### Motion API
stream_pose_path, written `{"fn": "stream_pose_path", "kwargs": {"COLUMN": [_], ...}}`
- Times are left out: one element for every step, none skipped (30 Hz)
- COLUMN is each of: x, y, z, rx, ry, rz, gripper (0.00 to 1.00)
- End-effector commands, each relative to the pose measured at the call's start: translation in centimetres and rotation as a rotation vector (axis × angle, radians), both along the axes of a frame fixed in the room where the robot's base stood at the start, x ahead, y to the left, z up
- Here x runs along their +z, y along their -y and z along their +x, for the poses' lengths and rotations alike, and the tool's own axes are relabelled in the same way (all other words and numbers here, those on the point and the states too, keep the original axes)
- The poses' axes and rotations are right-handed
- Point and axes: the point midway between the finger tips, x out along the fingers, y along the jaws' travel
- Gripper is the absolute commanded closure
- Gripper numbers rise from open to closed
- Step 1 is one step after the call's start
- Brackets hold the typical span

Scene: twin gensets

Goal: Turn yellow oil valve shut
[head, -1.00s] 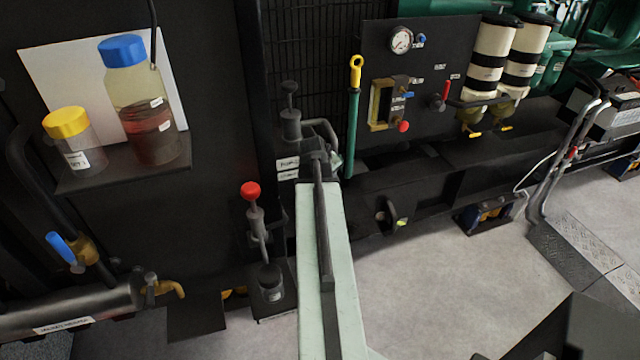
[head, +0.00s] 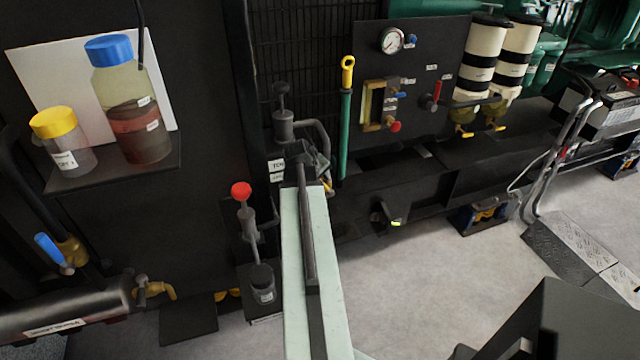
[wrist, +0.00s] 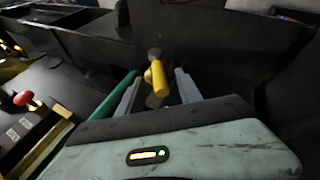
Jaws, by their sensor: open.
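In the wrist view a yellow valve handle (wrist: 158,78) on a dark round stem stands in front of a black surface. My gripper (wrist: 157,74) is open, with one pale finger on each side of the handle. Whether either finger touches it I cannot tell. In the head view my pale green arm reaches to beside the mesh guard, and its end hides most of my gripper (head: 322,168). Small yellow bits show beside the arm's end there, but I cannot tell which part they are.
A green tube with a yellow ring top (head: 347,72) stands just right of the arm, near the gauge panel (head: 430,60). A red-knobbed hand pump (head: 247,215) stands to the left. A shelf (head: 115,172) carries two sample bottles. Open grey floor (head: 420,290) lies at right.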

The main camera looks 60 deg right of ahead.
Motion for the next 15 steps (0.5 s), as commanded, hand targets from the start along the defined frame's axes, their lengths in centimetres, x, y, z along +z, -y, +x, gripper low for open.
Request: {"fn": "stream_pose_path", "kwargs": {"x": [0.0, 0.1, 0.2, 0.4, 0.6, 1.0, 1.4, 1.7, 2.3, 2.8, 3.3, 3.9, 4.4, 4.9, 5.6], "y": [0.0, 0.0, -0.1, -0.2, -0.3, -0.5, -0.7, -0.9, -1.3, -1.5, -1.8, -2.3, -2.6, -2.9, -3.4], "z": [0.0, 0.0, 0.0, 0.0, -0.1, -0.1, -0.1, -0.1, -0.1, -0.1, -0.1, -0.1, -0.1, -0.1, -0.1], "rx": [0.0, 0.0, 0.0, 0.0, 0.0, 0.0, 0.0, 0.0, 0.001, 0.001, 0.001, 0.002, 0.002, 0.003, 0.003], "ry": [-0.001, -0.001, -0.001, -0.001, -0.002, -0.001, -0.001, -0.001, -0.001, -0.001, -0.001, -0.001, 0.0, -0.001, -0.001], "rz": [0.0, 0.0, 0.0, 0.0, -0.001, 0.0, 0.0, 0.0, 0.0, 0.0, 0.0, 0.001, 0.0, 0.0, 0.0], "gripper": [0.58, 0.58, 0.58, 0.58, 0.58, 0.58, 0.58, 0.58, 0.58, 0.58, 0.58, 0.58, 0.58, 0.58, 0.58]}}
